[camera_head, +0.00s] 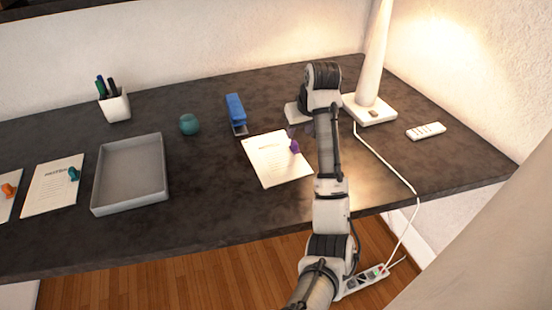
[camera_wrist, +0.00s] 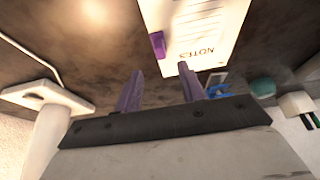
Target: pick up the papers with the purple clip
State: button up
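The papers with the purple clip (camera_head: 272,163) lie on the dark desk, left of my arm. The purple clip (camera_head: 294,146) is on their right edge. In the wrist view the papers (camera_wrist: 205,25) are at the top, with the clip (camera_wrist: 157,45) on their left edge and the word NOTES readable. My gripper (camera_wrist: 160,80) is open and empty, its two fingers apart and short of the papers in the picture. In the head view my arm reaches over the desk beside the papers and partly hides the gripper. The height of the fingers above the desk is unclear.
Further left are a grey tray (camera_head: 131,208), papers with a teal clip (camera_head: 50,190) and a pen cup (camera_head: 115,106). A white lamp (camera_head: 371,60) and a remote (camera_head: 426,131) are right.

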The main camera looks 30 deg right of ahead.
aim_at(295, 143)
jog(key=shift+s+a+p+x, duration=0.15)
jog(key=shift+p+x, duration=0.25)
jog(key=shift+x, duration=1.2)
jog(key=shift+s+a+p+x, duration=0.15)
jog(key=shift+p+x, duration=0.2)
jog(key=shift+x, duration=1.25)
jog(key=shift+d+f, duration=0.1)
grip_shut()
